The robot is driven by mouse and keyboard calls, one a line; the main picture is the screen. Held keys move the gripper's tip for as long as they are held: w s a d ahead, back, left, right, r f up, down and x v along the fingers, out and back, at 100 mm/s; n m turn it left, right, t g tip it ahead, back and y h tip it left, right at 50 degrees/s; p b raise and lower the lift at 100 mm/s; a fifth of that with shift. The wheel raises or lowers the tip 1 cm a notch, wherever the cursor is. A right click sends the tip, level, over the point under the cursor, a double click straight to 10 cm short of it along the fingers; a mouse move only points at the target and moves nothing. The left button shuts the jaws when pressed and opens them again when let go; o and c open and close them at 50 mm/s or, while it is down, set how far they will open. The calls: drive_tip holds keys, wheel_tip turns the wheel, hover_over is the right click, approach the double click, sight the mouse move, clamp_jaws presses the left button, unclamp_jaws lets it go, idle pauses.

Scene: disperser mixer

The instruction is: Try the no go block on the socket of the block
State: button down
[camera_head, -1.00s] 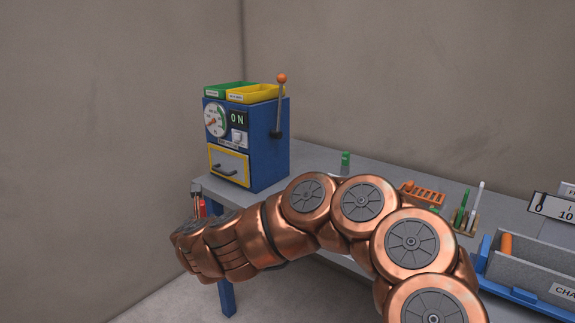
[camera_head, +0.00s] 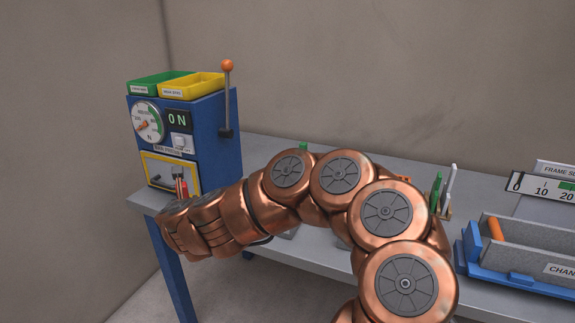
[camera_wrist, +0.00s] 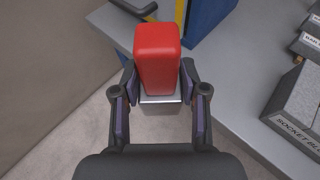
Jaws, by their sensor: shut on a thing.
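The no go block (camera_wrist: 157,55) is a red piece with a bare metal end, seen in the wrist view. My gripper (camera_wrist: 160,98) is shut on it, with one finger on each side. In the head view a bit of its red (camera_head: 182,188) shows beyond my wrist, in front of the blue machine. The grey block with the socket (camera_wrist: 297,108) stands on the table at the right of the wrist view, apart from my gripper. Its label reads "SOCKET BL" and is cut off. Its socket cannot be made out. My arm hides much of the table in the head view.
The blue press machine (camera_head: 215,135) with an orange-knobbed lever stands at the table's left end, carrying a green tray (camera_head: 150,84) and a yellow tray (camera_head: 195,84). Green and white pins (camera_head: 443,190) and a grey channel (camera_head: 520,245) are at the right. The table edge (camera_wrist: 225,125) runs beside my gripper.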

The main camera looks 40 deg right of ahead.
drive_tip(key=shift+d+r+n+y+p, duration=1.35)
drive_tip(key=shift+d+n+y+p, duration=2.3)
drive_tip(key=shift+d, duration=5.7)
drive_tip(key=s+d+r+n+g+y+p, duration=0.1)
drive_tip(key=s+d+r+n+y+p, duration=0.15)
drive_tip(key=s+d, duration=0.4)
drive_tip(key=shift+y, duration=0.4)
drive_tip(key=shift+s+a+f+b, duration=0.2)
drive_tip(key=shift+s+f+b, duration=0.05)
drive_tip(key=shift+f+b, duration=0.8)
drive_tip(key=shift+s+a+f+b, duration=0.2)
drive_tip(key=shift+f+b, duration=0.65)
drive_tip(key=shift+f, duration=0.3)
drive_tip(key=shift+s+a+f+b, duration=0.15)
drive_tip(key=shift+s+f+b, duration=0.1)
drive_tip(key=shift+f+b, duration=0.8)
drive_tip(key=shift+f, duration=0.15)
wheel_tip(320, 180, up, 7)
drive_tip(key=p, duration=0.6)
drive_tip(key=shift+p, duration=0.3)
